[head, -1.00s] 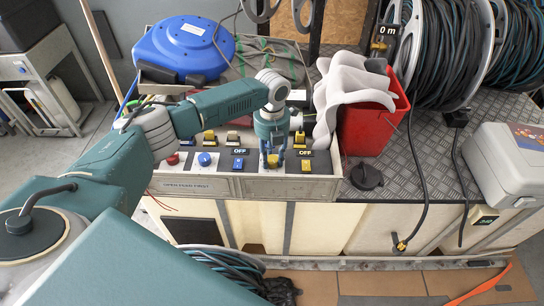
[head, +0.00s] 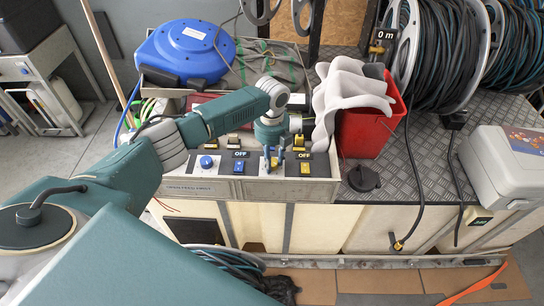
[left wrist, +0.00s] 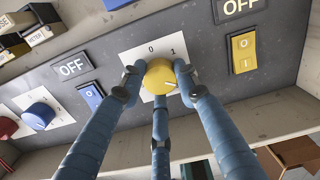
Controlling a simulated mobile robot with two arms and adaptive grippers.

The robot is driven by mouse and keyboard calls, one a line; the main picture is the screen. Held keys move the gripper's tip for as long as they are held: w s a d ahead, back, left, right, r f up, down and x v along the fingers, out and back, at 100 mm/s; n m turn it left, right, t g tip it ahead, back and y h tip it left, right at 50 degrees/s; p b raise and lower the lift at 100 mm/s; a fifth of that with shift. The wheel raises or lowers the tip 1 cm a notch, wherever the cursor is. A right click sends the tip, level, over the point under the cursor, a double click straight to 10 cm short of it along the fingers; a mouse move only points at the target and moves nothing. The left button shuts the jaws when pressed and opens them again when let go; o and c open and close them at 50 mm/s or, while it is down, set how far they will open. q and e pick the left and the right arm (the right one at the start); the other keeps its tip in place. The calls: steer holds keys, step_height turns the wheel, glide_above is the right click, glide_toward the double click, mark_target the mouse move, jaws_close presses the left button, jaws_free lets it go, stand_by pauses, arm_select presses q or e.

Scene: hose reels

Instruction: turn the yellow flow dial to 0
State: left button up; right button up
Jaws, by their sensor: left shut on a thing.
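The yellow flow dial (left wrist: 160,77) sits on a white plate marked 0 and 1 on the grey control panel. Both numbers are above it in the left wrist view, and a pale mark shows on its lower right side. My left gripper (head: 273,162) is at the panel with its fingers shut around the dial. In the left wrist view the blue fingers touch it left and right, and a third finger is below. In the head view the fingers hide most of the dial. My right gripper is not in view.
A yellow rocker switch (head: 305,168) labelled OFF is right of the dial. A blue switch (head: 238,166) and a blue knob (head: 206,161) are to its left. A red bin (head: 372,125) with grey wavy material stands behind to the right. A blue hose reel (head: 187,48) is behind.

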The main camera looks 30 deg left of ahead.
arm_select(q)
steer(key=n+p, duration=0.3)
steer(key=n, duration=0.3)
steer(key=shift+r+n, duration=0.15)
steer(key=shift+n, duration=0.15)
steer(key=n+p, duration=0.2)
steer(key=n, duration=0.4)
steer(key=shift+p, duration=0.4)
steer(key=n+p, duration=0.2)
steer(key=n, duration=0.4)
steer(key=shift+w+n, duration=0.1)
steer(key=shift+n, duration=0.3)
steer(key=n+p, duration=0.2)
steer(key=n, duration=0.3)
steer(key=shift+n, duration=0.3)
steer(key=o, duration=1.2)
steer(key=shift+c, duration=0.2)
